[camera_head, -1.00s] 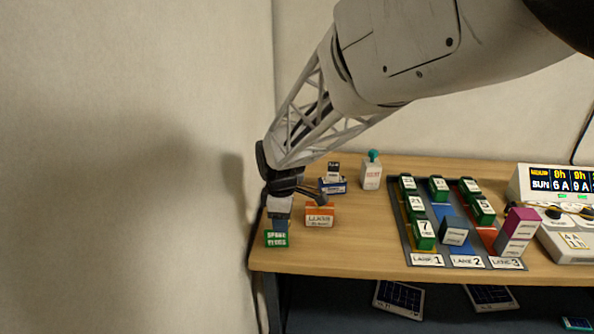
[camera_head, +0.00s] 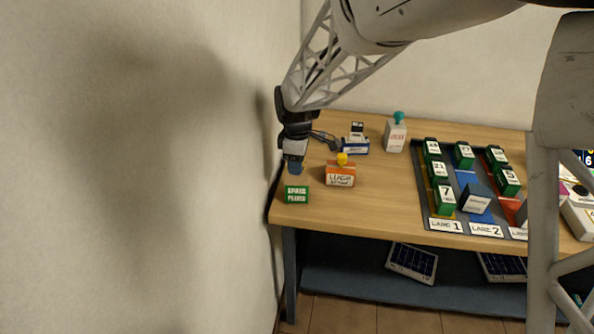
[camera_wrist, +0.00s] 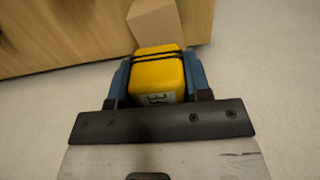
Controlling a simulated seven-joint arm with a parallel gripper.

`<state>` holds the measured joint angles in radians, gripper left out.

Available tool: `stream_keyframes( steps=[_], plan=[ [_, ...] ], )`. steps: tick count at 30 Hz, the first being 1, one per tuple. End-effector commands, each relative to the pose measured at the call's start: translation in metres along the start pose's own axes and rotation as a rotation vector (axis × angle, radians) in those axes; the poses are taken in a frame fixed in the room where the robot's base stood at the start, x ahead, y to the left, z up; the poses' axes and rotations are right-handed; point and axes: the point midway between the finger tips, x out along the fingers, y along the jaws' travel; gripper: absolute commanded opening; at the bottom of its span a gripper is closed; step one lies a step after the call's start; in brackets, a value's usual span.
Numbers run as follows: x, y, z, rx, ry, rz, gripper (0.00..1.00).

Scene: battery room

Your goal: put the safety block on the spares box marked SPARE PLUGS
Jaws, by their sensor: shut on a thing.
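My gripper (camera_head: 295,167) points down at the left end of the desk. In the wrist view its blue fingers (camera_wrist: 156,82) are shut on a yellow block (camera_wrist: 157,78) with black bands and a pale label, which I take as the safety block. In the head view the block cannot be made out at the fingers. The green spares box marked SPARE PLUGS (camera_head: 296,195) stands at the front left desk corner, just below and in front of the fingers in the picture. Whether the block touches it cannot be told.
Right of the gripper stands an orange LUGS box (camera_head: 340,174) with a small yellow thing (camera_head: 342,159) on top. Behind are a blue box (camera_head: 355,147) and a white teal-topped bottle (camera_head: 395,132). The wall (camera_head: 200,180) is close on the left. The lane board (camera_head: 446,226) lies right.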

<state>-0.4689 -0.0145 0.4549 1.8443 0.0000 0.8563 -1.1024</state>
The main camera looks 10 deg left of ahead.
Motion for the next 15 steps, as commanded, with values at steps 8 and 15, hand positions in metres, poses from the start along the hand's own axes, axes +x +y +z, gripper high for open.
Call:
stream_keyframes(
  steps=[8, 15],
  plan=[
    [0.027, 0.0, 0.0, 0.0, -0.001, -0.002, 0.2],
    [0.033, 0.0, 0.0, 0.0, 0.0, 0.0, 0.2]
  ],
)
